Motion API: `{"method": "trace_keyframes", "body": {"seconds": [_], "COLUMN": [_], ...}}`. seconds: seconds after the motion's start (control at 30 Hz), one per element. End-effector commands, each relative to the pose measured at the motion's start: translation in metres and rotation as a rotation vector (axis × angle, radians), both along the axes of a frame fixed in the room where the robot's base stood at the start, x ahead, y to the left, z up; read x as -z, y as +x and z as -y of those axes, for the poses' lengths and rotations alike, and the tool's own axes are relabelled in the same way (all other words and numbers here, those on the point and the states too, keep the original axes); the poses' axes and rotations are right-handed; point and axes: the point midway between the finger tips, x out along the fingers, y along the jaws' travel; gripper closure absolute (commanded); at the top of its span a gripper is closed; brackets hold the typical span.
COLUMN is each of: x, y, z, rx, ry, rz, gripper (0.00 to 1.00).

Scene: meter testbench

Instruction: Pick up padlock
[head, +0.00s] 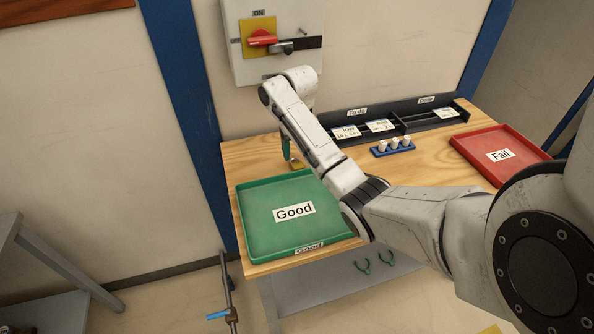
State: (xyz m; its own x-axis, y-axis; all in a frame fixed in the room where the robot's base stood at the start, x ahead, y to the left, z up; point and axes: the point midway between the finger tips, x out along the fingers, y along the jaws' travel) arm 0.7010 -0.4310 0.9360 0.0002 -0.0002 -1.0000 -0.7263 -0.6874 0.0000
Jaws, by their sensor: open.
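A small brass-yellow block, which looks like the padlock (297,165), is on the wooden table just behind the green tray. Its shackle cannot be made out. My gripper (289,156) points down right at it, with a teal finger showing on its left side. The gripper is open. My forearm hides part of the gripper, and I cannot tell whether the fingers touch the padlock or stand around it.
The green "Good" tray (268,241) is in front, apparently empty. A red "Fail" tray (477,140) is at the right. A blue rack (379,153) with white pieces and a black card holder (350,115) stand behind. A switch box (243,72) hangs on the wall.

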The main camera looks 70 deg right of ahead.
Motion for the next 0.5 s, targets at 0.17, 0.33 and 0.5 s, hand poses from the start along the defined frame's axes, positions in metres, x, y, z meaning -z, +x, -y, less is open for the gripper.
{"method": "trace_keyframes", "body": {"seconds": [0.17, 0.33, 0.5], "x": [0.017, 0.042, 0.053], "y": [0.001, 0.003, 0.003], "z": [0.0, 0.001, 0.001], "rx": [0.0, 0.0, -0.001], "ry": [0.003, 0.002, 0.001], "rz": [-0.004, -0.003, -0.001], "gripper": [0.32, 0.32, 0.32]}}
